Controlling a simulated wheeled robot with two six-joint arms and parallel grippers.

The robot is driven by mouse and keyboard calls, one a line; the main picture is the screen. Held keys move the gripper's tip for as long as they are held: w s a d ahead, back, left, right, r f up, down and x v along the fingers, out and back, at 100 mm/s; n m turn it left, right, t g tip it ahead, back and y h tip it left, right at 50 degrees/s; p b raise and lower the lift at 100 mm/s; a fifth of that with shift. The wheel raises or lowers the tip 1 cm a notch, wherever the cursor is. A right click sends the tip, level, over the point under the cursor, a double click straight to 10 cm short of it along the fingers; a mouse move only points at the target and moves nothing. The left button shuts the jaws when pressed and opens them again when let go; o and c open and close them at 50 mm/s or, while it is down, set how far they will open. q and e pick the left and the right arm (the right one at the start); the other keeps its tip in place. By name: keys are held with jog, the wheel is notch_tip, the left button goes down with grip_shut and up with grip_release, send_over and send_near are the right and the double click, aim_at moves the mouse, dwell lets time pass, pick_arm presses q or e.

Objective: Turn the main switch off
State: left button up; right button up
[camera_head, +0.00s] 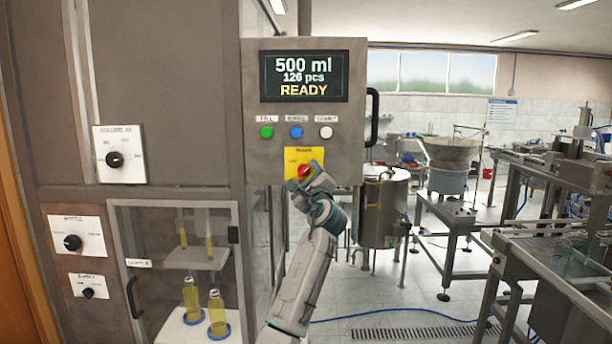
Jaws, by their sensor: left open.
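A red rotary knob on a yellow plate (293,158), most likely the main switch, sits at the bottom of the grey control panel (252,150). The small print on the plate is too blurred to read. My left gripper (314,174) is open at the lower right of the red knob (304,171), with its fingertips close to it. I cannot tell whether they touch it. The gripper hides the plate's lower right part. The display (304,76) above is lit and reads "500 ml, 126 pcs, READY". My right gripper does not show.
Green (266,132), blue (296,132) and white (326,132) buttons sit just above the yellow plate. Black knobs (115,159) are on the cabinet at left, beside a glazed door with bottles (217,312). A black handle (372,117) stands at the panel's right.

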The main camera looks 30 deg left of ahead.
pick_arm(q)
jog(key=c, duration=1)
